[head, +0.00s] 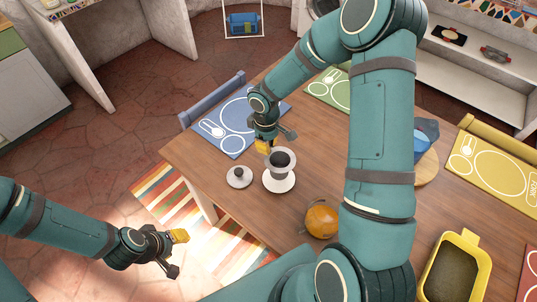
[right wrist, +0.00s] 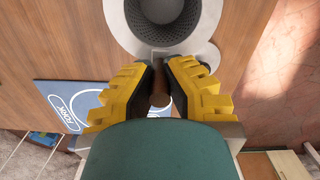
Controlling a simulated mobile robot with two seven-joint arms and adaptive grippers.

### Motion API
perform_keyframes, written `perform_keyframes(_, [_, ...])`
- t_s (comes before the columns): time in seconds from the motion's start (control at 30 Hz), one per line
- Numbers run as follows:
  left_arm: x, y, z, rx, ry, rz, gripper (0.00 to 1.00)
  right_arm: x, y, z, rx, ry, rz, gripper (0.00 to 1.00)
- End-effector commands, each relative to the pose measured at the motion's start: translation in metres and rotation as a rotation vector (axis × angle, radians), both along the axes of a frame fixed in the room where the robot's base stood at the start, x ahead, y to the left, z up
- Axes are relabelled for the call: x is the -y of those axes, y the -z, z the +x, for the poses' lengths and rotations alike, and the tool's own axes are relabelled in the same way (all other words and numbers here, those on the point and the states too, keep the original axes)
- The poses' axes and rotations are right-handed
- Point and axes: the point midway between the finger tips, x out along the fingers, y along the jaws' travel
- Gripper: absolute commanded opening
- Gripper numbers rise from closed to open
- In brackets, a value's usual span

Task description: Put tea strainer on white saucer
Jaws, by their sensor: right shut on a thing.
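The tea strainer, a round mesh bowl with a pale rim, shows in the head view (head: 281,159) and at the top of the right wrist view (right wrist: 160,14). It sits in or just above a white cup (head: 282,175); I cannot tell whether they touch. My right gripper (head: 266,147) is shut on the strainer's brown handle (right wrist: 160,99), between its yellow fingers (right wrist: 160,74). A white saucer (head: 279,186) lies under the cup. A smaller white dish (head: 239,183) with a dark knob-like piece stands to its left. My left gripper (head: 175,253) is open and empty, off the table.
The wooden table (head: 220,203) has bare room around the small dish. An orange round pot (head: 321,218) stands right of the cup. A blue placemat (head: 229,124) lies behind, and a yellow tray (head: 455,270) at the lower right.

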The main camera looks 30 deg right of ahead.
Motion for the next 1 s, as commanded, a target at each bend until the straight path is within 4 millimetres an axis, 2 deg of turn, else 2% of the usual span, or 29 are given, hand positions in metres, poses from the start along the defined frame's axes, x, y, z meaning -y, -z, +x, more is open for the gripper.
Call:
perform_keyframes(0.33, [0.0, 0.005, 0.0, -0.001, 0.001, 0.001, 0.48, -0.001, 0.037, 0.0, -0.001, 0.0, 0.001, 0.0])
perform_keyframes(0.73, [0.0, 0.009, -0.001, -0.003, 0.003, 0.0, 0.48, 0.0, 0.042, 0.0, 0.001, 0.001, 0.0, 0.0])
perform_keyframes(0.8, [0.0, 0.008, -0.002, -0.004, 0.004, 0.0, 0.48, 0.0, 0.041, 0.0, 0.001, 0.001, 0.001, 0.31])
perform_keyframes(0.83, [0.0, 0.008, -0.002, -0.004, 0.004, 0.0, 0.48, 0.0, 0.041, 0.0, 0.001, 0.001, 0.001, 0.34])
perform_keyframes(1.0, [0.0, 0.008, -0.001, -0.003, 0.003, 0.0, 0.48, 0.0, 0.041, 0.0, 0.001, 0.001, 0.001, 0.34])
